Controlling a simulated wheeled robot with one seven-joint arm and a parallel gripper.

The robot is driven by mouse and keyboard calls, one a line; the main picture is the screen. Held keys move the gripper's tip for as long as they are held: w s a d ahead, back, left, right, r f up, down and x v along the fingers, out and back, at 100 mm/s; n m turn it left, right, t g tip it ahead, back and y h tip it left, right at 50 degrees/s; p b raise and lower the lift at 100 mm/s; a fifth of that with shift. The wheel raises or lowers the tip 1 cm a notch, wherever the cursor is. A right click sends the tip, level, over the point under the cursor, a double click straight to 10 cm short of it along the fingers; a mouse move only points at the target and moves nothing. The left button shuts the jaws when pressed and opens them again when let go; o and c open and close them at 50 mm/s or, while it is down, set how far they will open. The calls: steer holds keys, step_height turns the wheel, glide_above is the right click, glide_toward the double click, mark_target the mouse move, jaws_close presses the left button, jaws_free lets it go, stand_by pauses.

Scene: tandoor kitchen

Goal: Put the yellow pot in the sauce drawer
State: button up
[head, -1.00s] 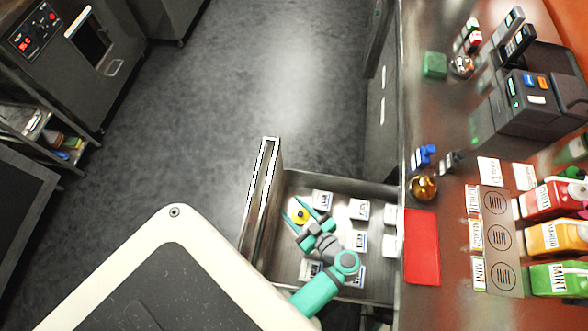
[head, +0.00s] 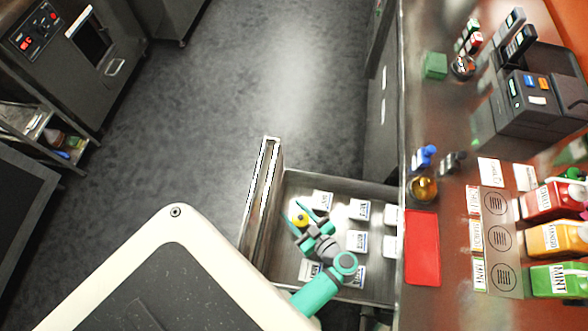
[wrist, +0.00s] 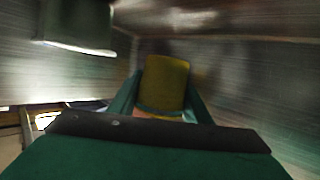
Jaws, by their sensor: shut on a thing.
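The yellow pot (head: 300,220) is small and round, at the left end of the open drawer (head: 345,178) in the head view. My gripper (head: 304,217) is teal and grey, inside the drawer's outline and shut on the pot. In the wrist view, the yellow pot (wrist: 165,82) stands between the two teal fingers (wrist: 162,106), against blurred metal drawer walls. Whether the pot touches the drawer floor cannot be told. The fingers hide part of the pot.
Several white labelled boxes (head: 357,240) stand in the drawer. The counter at right holds a red mat (head: 422,247), an amber jar (head: 423,190) and labelled cartons (head: 556,238). The drawer front (head: 262,195) juts over open floor.

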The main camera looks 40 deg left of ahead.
steer(key=o, duration=1)
steer(key=shift+c, duration=0.2)
steer(key=shift+r, duration=0.35)
steer(key=v, duration=1.2)
steer(key=shift+r, duration=0.3)
